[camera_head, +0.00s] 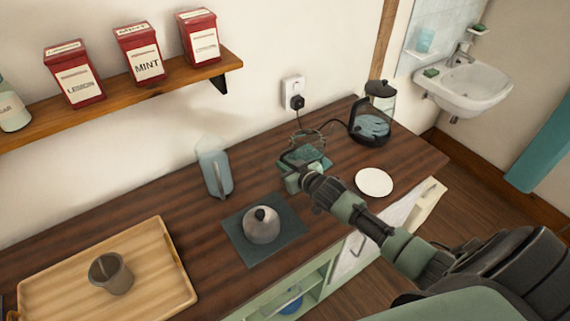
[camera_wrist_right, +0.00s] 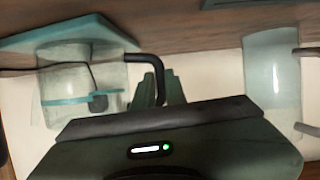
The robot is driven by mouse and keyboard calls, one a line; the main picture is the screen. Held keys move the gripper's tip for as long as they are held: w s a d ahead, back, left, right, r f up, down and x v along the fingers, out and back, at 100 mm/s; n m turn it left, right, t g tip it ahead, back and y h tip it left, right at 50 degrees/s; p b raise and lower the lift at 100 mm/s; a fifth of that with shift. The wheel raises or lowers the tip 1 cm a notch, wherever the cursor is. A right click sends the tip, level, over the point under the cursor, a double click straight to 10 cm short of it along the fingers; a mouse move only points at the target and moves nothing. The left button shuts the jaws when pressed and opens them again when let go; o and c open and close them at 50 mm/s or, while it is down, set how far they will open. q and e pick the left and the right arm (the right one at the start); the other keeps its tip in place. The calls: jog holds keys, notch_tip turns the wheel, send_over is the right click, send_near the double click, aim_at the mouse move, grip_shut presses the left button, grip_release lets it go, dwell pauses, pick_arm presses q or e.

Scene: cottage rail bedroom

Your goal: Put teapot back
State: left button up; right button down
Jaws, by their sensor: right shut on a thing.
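The glass teapot (camera_head: 303,149), clear with a dark handle, is at the back of the wooden counter, by a teal mat (camera_head: 318,163). My right gripper (camera_head: 293,181) is shut on its handle. In the right wrist view the glass teapot (camera_wrist_right: 80,88) appears upside down, with its black handle running to my right gripper (camera_wrist_right: 160,90). The teal mat (camera_wrist_right: 75,30) shows close against the teapot there; I cannot tell whether they touch. The gripper partly hides the handle. My left gripper is out of view.
A pale blue jug (camera_head: 214,171) stands left. A grey domed piece (camera_head: 262,228) sits on a dark mat (camera_head: 284,247). A tray (camera_head: 50,279) holds a grey cup (camera_head: 112,273).

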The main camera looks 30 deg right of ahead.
jog(key=shift+r, duration=0.1)
jog(key=c, duration=1.5)
grip_release()
jog(key=shift+o, duration=0.2)
jog(key=shift+s, duration=0.1)
jog(key=b+v, duration=0.1)
jog(key=v, duration=1)
jog(key=shift+s, duration=0.4)
jog(key=shift+r, duration=0.1)
